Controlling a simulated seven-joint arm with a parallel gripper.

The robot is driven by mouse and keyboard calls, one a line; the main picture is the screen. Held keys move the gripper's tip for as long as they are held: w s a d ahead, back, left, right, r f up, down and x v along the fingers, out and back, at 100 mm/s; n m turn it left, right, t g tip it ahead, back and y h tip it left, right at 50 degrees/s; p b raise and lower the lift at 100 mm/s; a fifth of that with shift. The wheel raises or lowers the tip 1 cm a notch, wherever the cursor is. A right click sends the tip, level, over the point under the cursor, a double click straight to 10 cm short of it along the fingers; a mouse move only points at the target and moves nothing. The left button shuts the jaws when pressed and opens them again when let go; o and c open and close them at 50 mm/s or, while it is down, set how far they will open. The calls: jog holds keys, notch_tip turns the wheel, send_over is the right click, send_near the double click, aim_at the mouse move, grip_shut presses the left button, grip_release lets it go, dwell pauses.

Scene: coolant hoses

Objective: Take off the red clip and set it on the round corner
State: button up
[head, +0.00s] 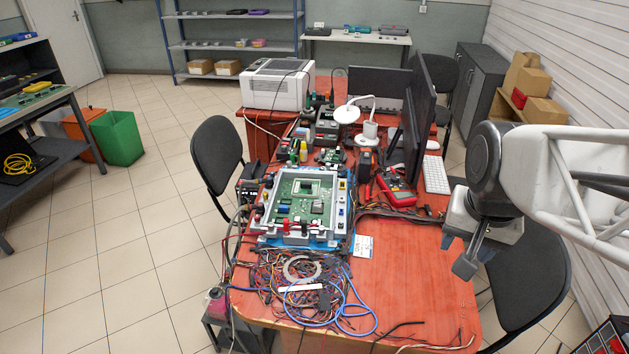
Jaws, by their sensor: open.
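A light-grey framed fixture (346,228) holding a green circuit board (300,200) stands on the red-brown table.
Tangled wires (285,290) and a blue cable (357,318) cover the table in front of the fixture. A red multimeter (398,192) and dark monitors (418,115) stand behind right. A black chair (530,285) is beside the right edge. Loose leads (400,328) lie near the front edge.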

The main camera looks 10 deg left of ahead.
jog(key=w+a+f+m, duration=0.2)
jog(key=w+a+m, duration=0.1)
jog(key=w+a, duration=0.55)
jog(key=m+g, duration=0.2)
jog(key=m, duration=0.9)
send_over(285, 220)
jog(key=f, duration=2.1)
jog(key=shift+d+f, duration=0.1)
jog(key=shift+d, duration=0.15)
jog(key=shift+a+f, duration=0.15)
jog(key=shift+f, duration=1.3)
